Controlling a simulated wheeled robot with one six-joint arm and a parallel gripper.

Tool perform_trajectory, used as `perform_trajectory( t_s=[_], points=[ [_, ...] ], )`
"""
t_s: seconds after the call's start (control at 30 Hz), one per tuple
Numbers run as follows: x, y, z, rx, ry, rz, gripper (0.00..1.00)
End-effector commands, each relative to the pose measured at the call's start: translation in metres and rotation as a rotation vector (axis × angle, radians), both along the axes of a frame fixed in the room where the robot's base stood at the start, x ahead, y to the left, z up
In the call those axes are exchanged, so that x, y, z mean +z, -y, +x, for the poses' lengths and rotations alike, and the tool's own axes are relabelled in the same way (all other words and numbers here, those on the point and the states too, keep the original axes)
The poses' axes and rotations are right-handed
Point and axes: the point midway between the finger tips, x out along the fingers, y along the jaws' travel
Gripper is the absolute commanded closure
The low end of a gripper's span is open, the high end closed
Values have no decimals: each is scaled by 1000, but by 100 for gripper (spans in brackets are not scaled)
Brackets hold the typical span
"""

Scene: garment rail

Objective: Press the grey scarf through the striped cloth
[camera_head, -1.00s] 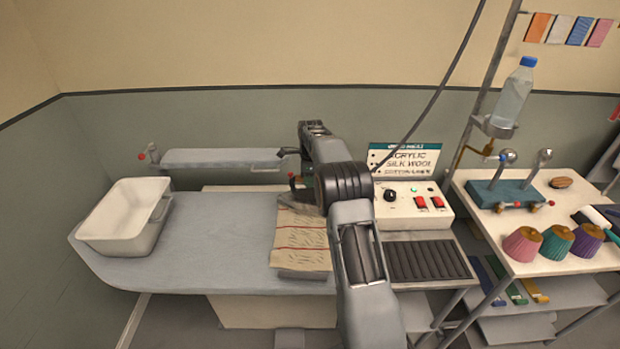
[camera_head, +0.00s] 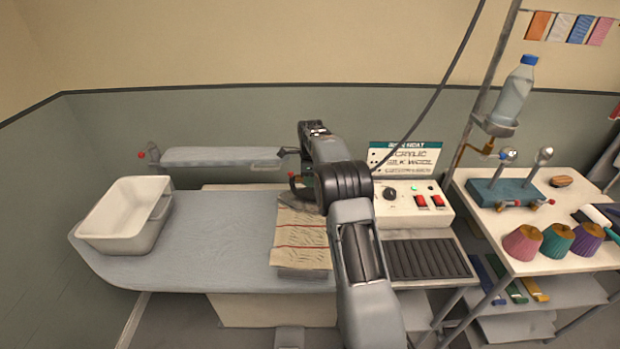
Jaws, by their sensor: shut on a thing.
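The striped cloth (camera_head: 301,244), beige with thin red lines, lies on the grey-blue ironing board (camera_head: 215,250) near its right end. Its right part is hidden by my arm. My arm reaches up and over the cloth's right side. My gripper is hidden behind my own arm links, and so is whatever it holds. A small dark and reddish part shows at the cloth's upper edge, beside my arm; I cannot tell what it is.
A white basin (camera_head: 108,240) stands at the board's left end, a narrow padded board (camera_head: 215,157) behind. Right of my arm are a control box (camera_head: 403,205) and a dark ribbed rest (camera_head: 425,260). A trolley (camera_head: 510,240) carries yarn cones. A hanging cable crosses above.

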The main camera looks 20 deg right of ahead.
Motion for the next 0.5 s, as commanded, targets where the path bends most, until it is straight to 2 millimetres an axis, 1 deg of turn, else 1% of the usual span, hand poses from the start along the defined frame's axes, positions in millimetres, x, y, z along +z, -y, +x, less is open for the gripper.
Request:
perform_trajectory(
  t_s=[0.03,0.5],
  points=[
    [2,0,1,0,6,-1,100],
    [-6,0,1,0,5,-1,100]
  ],
)
